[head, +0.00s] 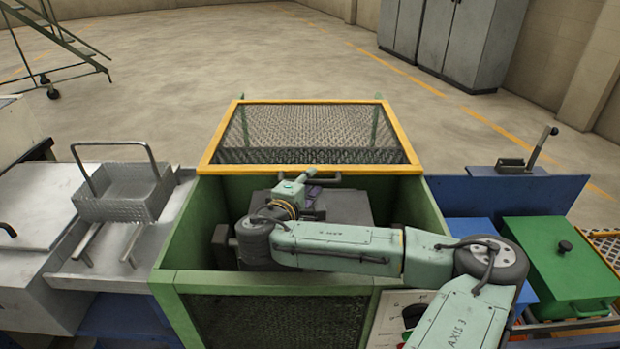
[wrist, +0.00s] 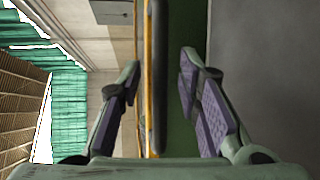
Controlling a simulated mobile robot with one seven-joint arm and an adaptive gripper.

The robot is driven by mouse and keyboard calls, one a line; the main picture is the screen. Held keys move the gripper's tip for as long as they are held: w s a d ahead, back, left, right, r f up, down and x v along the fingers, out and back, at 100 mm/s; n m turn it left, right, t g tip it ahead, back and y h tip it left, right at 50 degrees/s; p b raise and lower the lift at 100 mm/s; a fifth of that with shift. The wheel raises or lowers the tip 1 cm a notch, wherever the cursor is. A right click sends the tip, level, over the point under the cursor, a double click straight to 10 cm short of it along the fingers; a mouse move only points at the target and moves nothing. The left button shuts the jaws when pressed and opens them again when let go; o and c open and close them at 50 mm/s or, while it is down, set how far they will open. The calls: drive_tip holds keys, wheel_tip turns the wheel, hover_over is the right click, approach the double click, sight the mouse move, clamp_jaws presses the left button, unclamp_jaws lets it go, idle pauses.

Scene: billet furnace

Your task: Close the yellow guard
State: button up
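The yellow guard (head: 212,150) is a yellow-framed mesh panel standing open at the back of the green machine box. Its frame also shows as a yellow strip in the wrist view (wrist: 149,100). A dark bar handle (head: 332,179) sits along its near edge; in the wrist view the handle (wrist: 158,60) runs between my two fingers. My gripper (head: 312,175) is over the open box, close to the handle. Its fingers (wrist: 159,80) are apart, one on each side of the handle's line, with visible gaps. Contact with the handle cannot be seen.
The green box (head: 192,230) surrounds my arm, with a dark grey block (head: 345,203) inside. A metal basket (head: 125,195) stands on the left bench. A green lidded box (head: 560,262) and a lever (head: 541,145) are at right. The floor behind the guard is clear.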

drive_tip(key=shift+w+d, duration=0.1)
drive_tip(key=shift+w, duration=0.15)
drive_tip(key=shift+c, duration=0.5)
clamp_jaws()
drive_tip(key=shift+f, duration=0.1)
